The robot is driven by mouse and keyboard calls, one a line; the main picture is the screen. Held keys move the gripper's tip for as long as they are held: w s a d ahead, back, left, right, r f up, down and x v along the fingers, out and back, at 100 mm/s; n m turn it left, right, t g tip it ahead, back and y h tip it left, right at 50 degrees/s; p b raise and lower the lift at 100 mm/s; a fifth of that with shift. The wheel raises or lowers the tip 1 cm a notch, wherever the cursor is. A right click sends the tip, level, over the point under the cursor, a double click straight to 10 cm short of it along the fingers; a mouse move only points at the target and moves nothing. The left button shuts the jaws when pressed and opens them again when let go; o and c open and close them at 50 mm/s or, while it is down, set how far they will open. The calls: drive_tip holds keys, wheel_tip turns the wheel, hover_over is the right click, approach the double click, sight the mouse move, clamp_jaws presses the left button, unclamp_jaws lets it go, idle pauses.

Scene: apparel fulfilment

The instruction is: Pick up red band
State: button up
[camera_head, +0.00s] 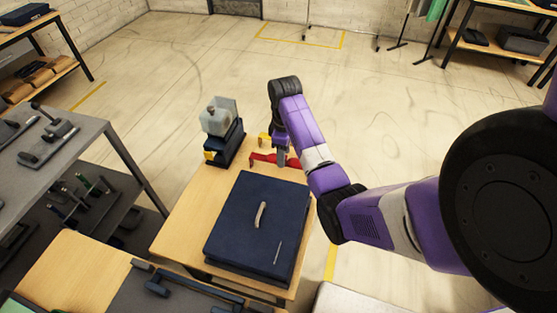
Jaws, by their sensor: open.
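The red band (261,158) lies near the far edge of the small wooden table (185,215). Its red shows on both sides of my gripper (281,159), whose lower end is right over its middle and hides that part. My gripper points down and is open. From this view I cannot tell whether the fingers touch the band or stand around it.
A dark blue flat case (259,225) with a tan strip on it fills the table's near part. A dark blue device with a clear top (220,118) stands left of the band. A small yellow item (264,138) is just behind. A grey bench (75,137) stands left.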

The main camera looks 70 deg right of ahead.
sight(284, 173)
wheel_tip(284, 173, down, 7)
drive_tip(key=shift+s+r+p, duration=0.1)
drive_tip(key=shift+p, duration=0.45)
drive_tip(key=shift+c, duration=0.2)
clamp_jaws()
